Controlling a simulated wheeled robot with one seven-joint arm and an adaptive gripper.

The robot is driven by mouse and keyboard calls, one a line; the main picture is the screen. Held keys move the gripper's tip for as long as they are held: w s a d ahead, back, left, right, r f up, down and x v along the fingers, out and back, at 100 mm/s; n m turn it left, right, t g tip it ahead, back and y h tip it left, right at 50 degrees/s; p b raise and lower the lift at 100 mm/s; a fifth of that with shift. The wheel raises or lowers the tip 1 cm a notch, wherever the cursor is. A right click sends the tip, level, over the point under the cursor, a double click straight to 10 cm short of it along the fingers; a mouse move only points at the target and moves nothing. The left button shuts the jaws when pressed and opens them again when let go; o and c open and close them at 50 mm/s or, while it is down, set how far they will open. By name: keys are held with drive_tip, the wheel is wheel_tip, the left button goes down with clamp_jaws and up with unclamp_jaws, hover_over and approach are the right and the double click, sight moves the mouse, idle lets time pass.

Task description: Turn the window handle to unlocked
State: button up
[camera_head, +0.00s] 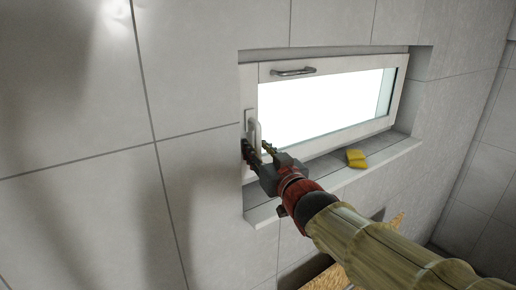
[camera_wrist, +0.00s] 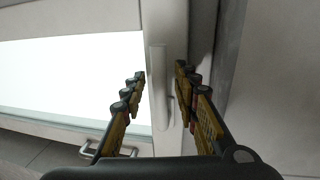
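The white window handle (camera_head: 257,131) sits on the left side of the white window frame (camera_head: 251,88). Its lever stands roughly upright, parallel to the frame's side. In the wrist view the handle lever (camera_wrist: 157,88) runs up and down the picture between my two fingers. My gripper (camera_head: 256,148) is open at the lower part of the handle, one finger on each side. In the wrist view my gripper (camera_wrist: 160,75) shows gaps between the fingers and the lever. Whether the fingertips reach past the lever is hard to tell.
A metal pull bar (camera_head: 293,71) is on the frame's top rail; it also shows in the wrist view (camera_wrist: 108,149). A yellow sponge (camera_head: 356,158) lies on the sill (camera_head: 385,157). The tiled wall (camera_head: 80,100) left of the window is bare. A wooden surface (camera_head: 330,277) is partly hidden below.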

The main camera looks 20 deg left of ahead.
drive_tip(key=shift+c, duration=0.3)
clamp_jaws()
idle(0.6)
